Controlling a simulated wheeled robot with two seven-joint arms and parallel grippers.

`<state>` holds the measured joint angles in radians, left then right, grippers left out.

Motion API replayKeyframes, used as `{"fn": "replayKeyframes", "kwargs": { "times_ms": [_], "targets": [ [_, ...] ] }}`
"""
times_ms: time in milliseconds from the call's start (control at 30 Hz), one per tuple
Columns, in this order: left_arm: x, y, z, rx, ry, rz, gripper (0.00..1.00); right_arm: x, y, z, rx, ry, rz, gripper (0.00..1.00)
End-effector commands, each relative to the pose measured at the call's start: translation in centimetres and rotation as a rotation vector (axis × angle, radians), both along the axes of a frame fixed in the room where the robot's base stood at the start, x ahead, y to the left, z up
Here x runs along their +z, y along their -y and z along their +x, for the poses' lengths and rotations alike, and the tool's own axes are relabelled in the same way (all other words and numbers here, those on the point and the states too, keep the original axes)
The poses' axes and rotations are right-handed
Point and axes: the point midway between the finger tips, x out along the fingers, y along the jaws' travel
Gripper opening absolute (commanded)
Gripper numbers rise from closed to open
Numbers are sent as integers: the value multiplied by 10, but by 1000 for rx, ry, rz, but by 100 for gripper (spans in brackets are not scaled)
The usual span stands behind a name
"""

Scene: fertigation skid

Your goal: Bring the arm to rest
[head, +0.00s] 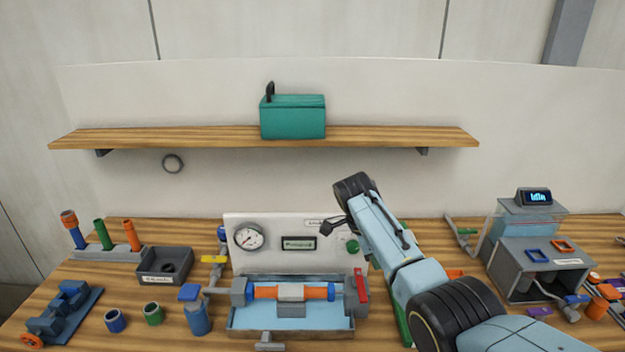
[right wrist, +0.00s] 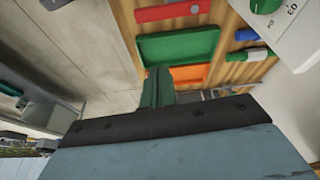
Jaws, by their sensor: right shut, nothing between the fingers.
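My right arm comes in from the lower right of the head view and reaches up over the middle of the bench. My right gripper (head: 330,226) is small and dark there, in front of the white gauge panel (head: 275,262). In the right wrist view the shut fingers (right wrist: 158,86) show as a dark green stub, with nothing between them. They stand in line with a green tray (right wrist: 180,46); touching or apart, I cannot tell. My left gripper is not in view.
The skid's metal tray (head: 290,329) with a blue and orange filter tube lies below the panel. A shelf (head: 390,135) carries a teal box (head: 293,117). A grey cabinet (head: 510,270) stands right, a small bin (head: 165,268) left. The wall between shelf and bench is mostly clear.

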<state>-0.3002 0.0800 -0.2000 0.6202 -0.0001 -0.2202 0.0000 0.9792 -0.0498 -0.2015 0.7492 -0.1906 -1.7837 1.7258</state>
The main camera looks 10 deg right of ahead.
Motion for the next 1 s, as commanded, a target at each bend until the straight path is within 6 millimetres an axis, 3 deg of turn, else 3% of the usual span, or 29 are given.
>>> {"fn": "replayKeyframes", "kwargs": {
  "times_ms": [167,267,500,700,833,1000],
  "targets": [
    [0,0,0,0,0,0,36,-44,-2,-25,163,-30,42,0],
    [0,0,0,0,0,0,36,-77,-4,-51,326,-45,75,0],
    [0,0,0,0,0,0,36,-130,-5,-134,731,-62,121,0],
    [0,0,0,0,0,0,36,-144,-5,-216,1071,-63,118,0],
    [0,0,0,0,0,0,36,-138,-6,-267,1278,-59,97,0],
    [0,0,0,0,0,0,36,-123,-7,-311,1463,-55,65,0]
  ]
}}
